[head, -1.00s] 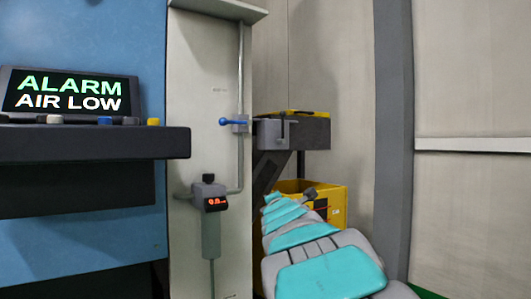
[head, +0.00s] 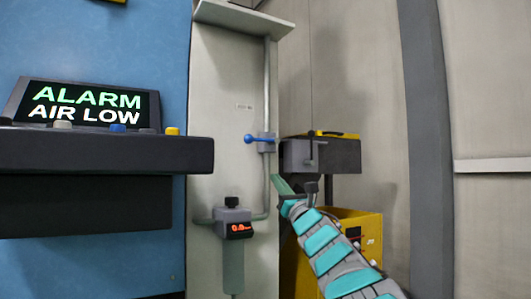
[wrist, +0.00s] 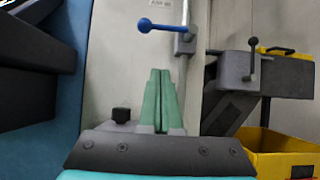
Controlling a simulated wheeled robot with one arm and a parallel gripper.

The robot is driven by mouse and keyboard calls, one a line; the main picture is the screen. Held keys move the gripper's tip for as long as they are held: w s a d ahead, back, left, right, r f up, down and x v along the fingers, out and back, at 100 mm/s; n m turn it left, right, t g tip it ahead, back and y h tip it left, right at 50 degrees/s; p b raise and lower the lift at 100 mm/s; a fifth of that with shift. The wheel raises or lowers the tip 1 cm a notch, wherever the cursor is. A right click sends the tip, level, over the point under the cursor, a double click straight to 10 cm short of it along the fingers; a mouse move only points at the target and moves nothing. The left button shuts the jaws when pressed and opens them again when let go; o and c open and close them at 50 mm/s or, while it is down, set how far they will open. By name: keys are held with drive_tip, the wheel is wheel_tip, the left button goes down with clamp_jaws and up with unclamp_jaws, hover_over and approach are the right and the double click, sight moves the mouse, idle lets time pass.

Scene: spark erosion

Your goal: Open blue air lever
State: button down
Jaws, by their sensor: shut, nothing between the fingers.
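The blue air lever (head: 259,139) sticks out to the left, roughly level, from a grey valve block (head: 267,142) on a vertical pipe. In the wrist view the blue lever (wrist: 160,26) is above my fingertips and also points left, with a round knob at its end. My gripper (wrist: 160,72) has green fingers pressed together, with nothing between them. In the head view my gripper (head: 281,182) is below and slightly right of the lever, apart from it.
A regulator with a red display (head: 238,229) is on the panel below. A grey box with a black lever (head: 300,152) stands right of the pipe, above a yellow bin (head: 365,228). A dark console with an alarm screen reading AIR LOW (head: 88,104) is at left.

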drive_tip(key=p, duration=0.6)
approach(260, 140)
drive_tip(key=w+a+r, duration=0.2)
drive_tip(key=w+a, duration=0.2)
drive_tip(key=w, duration=0.1)
drive_tip(key=shift+w+d+r+p, duration=0.2)
drive_tip(key=shift+r+p, duration=0.1)
drive_tip(key=shift+p, duration=0.2)
